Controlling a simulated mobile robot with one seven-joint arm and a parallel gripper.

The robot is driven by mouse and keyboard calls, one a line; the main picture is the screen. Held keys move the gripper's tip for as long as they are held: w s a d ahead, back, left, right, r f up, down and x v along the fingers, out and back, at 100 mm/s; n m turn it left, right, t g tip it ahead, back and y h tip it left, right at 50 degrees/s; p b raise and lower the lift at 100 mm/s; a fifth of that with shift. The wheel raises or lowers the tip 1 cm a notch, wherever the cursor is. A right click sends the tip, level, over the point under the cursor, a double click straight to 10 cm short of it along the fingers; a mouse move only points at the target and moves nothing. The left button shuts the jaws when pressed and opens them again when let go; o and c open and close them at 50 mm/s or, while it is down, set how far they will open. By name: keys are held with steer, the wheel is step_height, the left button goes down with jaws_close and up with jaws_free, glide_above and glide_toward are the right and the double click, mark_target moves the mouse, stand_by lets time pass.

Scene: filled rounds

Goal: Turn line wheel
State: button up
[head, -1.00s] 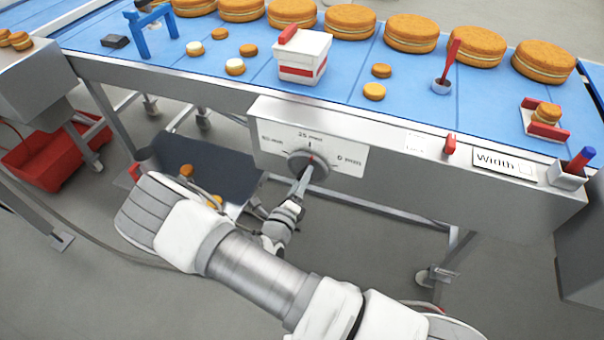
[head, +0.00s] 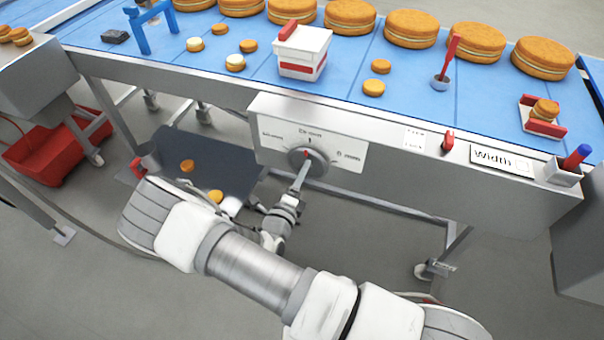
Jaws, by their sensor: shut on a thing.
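The line wheel (head: 315,166) is a dark grey dial with a red pointer mark, set on a light panel (head: 348,160) on the front of the conveyor. The panel carries small printed labels left, above and right of the wheel, too small to read surely. The red mark sits near the wheel's top left. My gripper (head: 301,172) reaches up from below and is shut on the wheel at its lower left edge. The fingertips cover part of the wheel.
A blue conveyor belt (head: 205,72) above carries several large round cakes (head: 411,27), small rounds and a white box (head: 302,55) with red. A dark tray (head: 225,165) with small rounds lies below left.

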steer(key=o, duration=1.4)
steer(key=shift+s, duration=0.1)
steer(key=v, duration=1.7)
steer(key=shift+s, duration=0.15)
steer(key=d+r+m+g+h+p, duration=0.1)
steer(key=d+r+m+g+h, duration=0.1)
steer(key=d+r+m+g, duration=0.7)
steer(key=d+r+m+g+h+p, duration=0.2)
steer(key=d+r+m+g, duration=0.35)
steer(key=r+m, duration=0.8)
steer(key=s+d+r+m+t+y+p, duration=0.1)
steer(key=s+d+r+m+y, duration=0.1)
steer(key=r+m, duration=0.4)
steer(key=s+d+r+m+t+y, duration=0.1)
steer(key=s+r+m+y, duration=0.2)
steer(key=m, duration=0.7)
steer(key=s+d+r+m+t+y+p, duration=0.1)
steer(key=s+d+r+m+y, duration=0.1)
steer(key=r+m+y, duration=0.3)
steer(key=shift+s+d+r+m+p, duration=0.1)
steer(key=shift+s+r+m, duration=0.15)
steer(key=shift+r+m, duration=0.35)
steer(key=shift+s+d+r+m+p, duration=0.15)
steer(key=shift+s+r+m, duration=0.1)
steer(key=shift+r+m, duration=0.35)
steer(key=shift+s+d+r+m+p, duration=0.1)
steer(key=shift+s+r+m, duration=0.1)
steer(key=shift+r+m, duration=0.4)
